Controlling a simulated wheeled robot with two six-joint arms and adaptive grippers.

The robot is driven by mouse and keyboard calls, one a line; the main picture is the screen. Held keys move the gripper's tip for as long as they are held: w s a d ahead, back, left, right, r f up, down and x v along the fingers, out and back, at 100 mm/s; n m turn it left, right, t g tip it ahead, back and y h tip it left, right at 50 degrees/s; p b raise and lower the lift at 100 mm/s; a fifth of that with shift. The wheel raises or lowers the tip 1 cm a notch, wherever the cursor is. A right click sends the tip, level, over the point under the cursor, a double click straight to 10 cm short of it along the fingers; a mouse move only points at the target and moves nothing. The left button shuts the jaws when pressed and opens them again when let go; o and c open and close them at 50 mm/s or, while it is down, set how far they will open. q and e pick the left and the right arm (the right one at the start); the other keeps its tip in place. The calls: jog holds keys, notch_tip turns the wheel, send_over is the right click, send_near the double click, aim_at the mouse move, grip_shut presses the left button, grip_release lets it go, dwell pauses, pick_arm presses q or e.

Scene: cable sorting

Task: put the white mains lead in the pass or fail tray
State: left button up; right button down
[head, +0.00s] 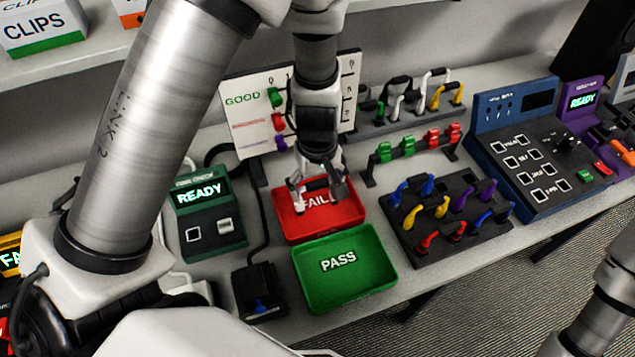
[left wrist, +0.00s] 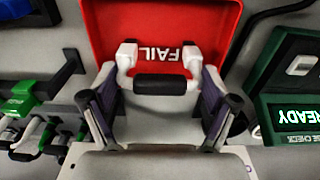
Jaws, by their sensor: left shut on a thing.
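My left gripper (head: 318,188) is shut on the white mains lead (head: 315,184), which is folded and has a black band around its middle. In the left wrist view the lead (left wrist: 160,84) lies across between the two fingers, its white ends pointing toward the tray. The gripper and lead are over the red FAIL tray (head: 336,231); I cannot tell whether the lead touches its floor. The FAIL tray also shows in the left wrist view (left wrist: 195,18). The green PASS tray (head: 365,287) is in front of it and empty. My right gripper is out of view.
A fuse check box (head: 205,212) reading READY stands left of the trays. A black rack with coloured leads (head: 450,215) is to the right, with two more racks behind. A sign board (head: 255,120) stands behind the FAIL tray. A blue-black test console (head: 535,150) is farther right.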

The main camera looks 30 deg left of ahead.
pick_arm(q)
jog(key=shift+f, duration=0.3)
dwell(0.4)
jog(key=o, duration=1)
notch_tip(320, 180, up, 8)
jog(key=p, duration=0.8)
jog(key=shift+r, duration=0.15)
